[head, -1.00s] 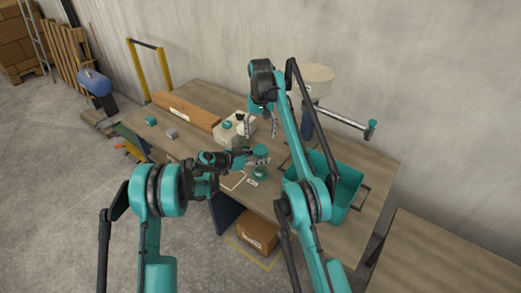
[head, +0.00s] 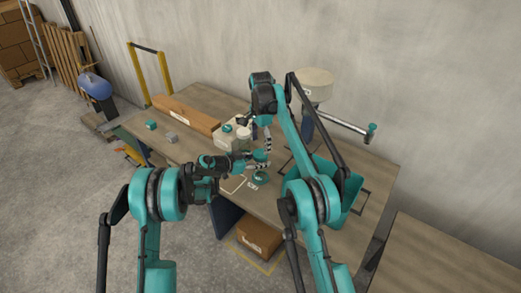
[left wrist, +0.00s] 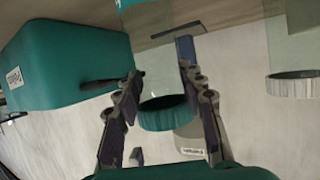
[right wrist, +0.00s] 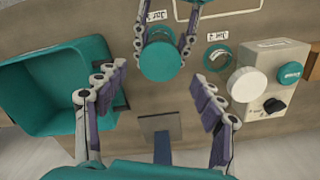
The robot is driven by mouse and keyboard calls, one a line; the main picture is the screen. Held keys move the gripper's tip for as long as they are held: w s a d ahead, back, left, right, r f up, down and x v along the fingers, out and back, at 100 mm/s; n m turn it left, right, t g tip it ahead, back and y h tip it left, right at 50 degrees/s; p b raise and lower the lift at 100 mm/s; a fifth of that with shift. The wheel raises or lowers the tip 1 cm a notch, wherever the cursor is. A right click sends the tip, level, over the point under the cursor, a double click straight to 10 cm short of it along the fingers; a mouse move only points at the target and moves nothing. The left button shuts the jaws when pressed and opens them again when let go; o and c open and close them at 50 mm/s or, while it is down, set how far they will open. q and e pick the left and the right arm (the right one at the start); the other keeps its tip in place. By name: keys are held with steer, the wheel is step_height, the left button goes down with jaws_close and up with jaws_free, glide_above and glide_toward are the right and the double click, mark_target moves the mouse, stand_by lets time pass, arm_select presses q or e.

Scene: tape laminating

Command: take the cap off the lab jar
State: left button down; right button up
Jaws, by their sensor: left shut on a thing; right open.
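The lab jar is clear glass with a teal cap (head: 260,155). It stands over a teal ring (head: 260,177) on the table. My left gripper (head: 255,165) is shut on the jar's glass (left wrist: 160,75) from the side, below the cap. The left wrist view is upside down and shows the cap (left wrist: 165,112) between and beyond the fingers. My right gripper (right wrist: 155,110) is open and empty, pointing down near the jar. In the right wrist view the cap (right wrist: 161,61) lies ahead of its fingertips, apart from them.
Another teal ring (right wrist: 217,57) lies on the table. A teal bin (right wrist: 55,90) stands on the jar's other side. A long cardboard box (head: 186,113) lies at the back.

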mark_target(261, 153)
step_height(261, 153, down, 5)
stand_by(0.3)
steer(key=c, duration=1.2)
steer(key=n, duration=0.3)
steer(key=o, duration=1.3)
steer(key=shift+c, duration=0.2)
